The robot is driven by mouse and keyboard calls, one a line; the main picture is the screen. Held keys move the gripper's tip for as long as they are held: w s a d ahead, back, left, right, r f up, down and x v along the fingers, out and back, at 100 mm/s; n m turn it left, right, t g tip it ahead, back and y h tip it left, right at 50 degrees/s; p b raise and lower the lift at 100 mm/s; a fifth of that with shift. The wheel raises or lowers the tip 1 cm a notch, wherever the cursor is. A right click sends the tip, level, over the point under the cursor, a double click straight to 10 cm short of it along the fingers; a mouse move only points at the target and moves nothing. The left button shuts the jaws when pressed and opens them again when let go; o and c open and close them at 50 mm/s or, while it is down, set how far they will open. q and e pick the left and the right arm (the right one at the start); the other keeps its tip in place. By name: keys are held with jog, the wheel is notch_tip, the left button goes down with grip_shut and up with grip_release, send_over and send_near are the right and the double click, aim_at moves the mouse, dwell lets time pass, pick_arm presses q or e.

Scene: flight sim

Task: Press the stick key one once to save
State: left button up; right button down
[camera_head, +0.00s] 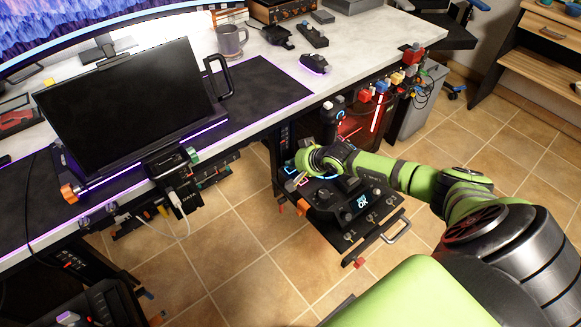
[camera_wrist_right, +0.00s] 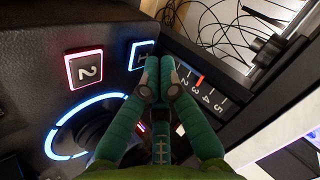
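Key one (camera_wrist_right: 140,52), a square key with a blue-lit rim, shows in the right wrist view, its right side partly hidden by my fingers. Key two (camera_wrist_right: 85,68), with a red-pink lit rim, lies to its left. Both sit on a black panel beside a blue-lit ring (camera_wrist_right: 57,143) around a dark round base. My right gripper (camera_wrist_right: 160,68) has its green fingers together with nothing between them. Its tips are beside key one; I cannot tell whether they touch it. In the head view, my right gripper (camera_head: 294,182) is over the control console (camera_head: 345,215). My left gripper is not in view.
A numbered scale with a red mark (camera_wrist_right: 199,83) lies right of my fingers. In the head view, a desk with a dark monitor (camera_head: 130,100) stands at the left. A mug (camera_head: 230,40) and a mouse (camera_head: 314,63) are on it. Tiled floor is open around the console.

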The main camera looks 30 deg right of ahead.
aim_at(293, 169)
jog(key=shift+r, duration=0.4)
jog(key=shift+r+p, duration=2)
jog(key=shift+r, duration=0.55)
jog(key=shift+f, duration=0.1)
